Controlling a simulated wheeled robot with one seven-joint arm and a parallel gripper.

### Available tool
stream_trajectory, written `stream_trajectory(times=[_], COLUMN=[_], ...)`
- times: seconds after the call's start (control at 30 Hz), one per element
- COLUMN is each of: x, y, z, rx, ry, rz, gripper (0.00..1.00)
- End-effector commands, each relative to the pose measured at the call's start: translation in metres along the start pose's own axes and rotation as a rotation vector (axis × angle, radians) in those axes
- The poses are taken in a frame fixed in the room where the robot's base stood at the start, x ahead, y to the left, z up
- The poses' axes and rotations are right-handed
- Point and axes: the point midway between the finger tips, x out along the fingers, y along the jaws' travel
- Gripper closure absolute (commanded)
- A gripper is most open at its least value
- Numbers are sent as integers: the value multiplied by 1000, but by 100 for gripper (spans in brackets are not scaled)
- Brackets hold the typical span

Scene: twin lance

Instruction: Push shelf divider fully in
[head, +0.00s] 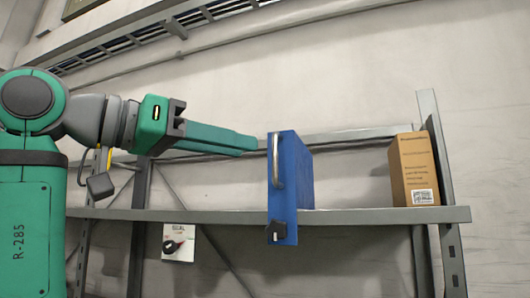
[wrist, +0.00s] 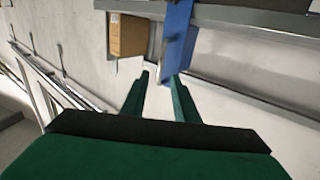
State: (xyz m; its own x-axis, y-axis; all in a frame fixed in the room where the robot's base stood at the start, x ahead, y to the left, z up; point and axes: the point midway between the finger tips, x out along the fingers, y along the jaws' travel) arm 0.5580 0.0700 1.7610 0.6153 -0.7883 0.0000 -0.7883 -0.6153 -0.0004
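The blue shelf divider (head: 291,200) stands upright on the grey shelf (head: 370,216). Its front face juts past the shelf's front edge and reaches below it. A metal bar handle (head: 276,160) and a black knob (head: 277,232) are on that face. My gripper (head: 256,144) points at the divider from the left, its tips close to the upper handle; contact cannot be told. The divider (wrist: 177,38) shows beyond the right fingertip there.
A cardboard box (head: 412,168) stands on the shelf's right end by a metal post (head: 444,175); it also shows in the wrist view (wrist: 129,36). The shelf is clear between divider and box.

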Motion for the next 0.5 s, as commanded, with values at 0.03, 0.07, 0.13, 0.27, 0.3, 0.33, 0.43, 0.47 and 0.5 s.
stream_trajectory(times=[0.03, 0.07, 0.13, 0.27, 0.3, 0.33, 0.43, 0.47, 0.5], x=[11, 16, 28, 48, 53, 56, 64, 66, 68], y=[0, 0, 0, -1, -1, -1, -1, -2, -2], z=[1, 1, 1, 1, 1, 1, 1, 1, 1], rx=[-1, -1, -1, -1, -2, -2, -2, -2, -2], ry=[-3, -3, -1, -1, -1, -2, 0, 0, 0], rz=[2, 1, 0, 0, -1, -1, -2, -2, -3], gripper=[73, 73, 73, 73, 73, 73, 73, 73, 73])
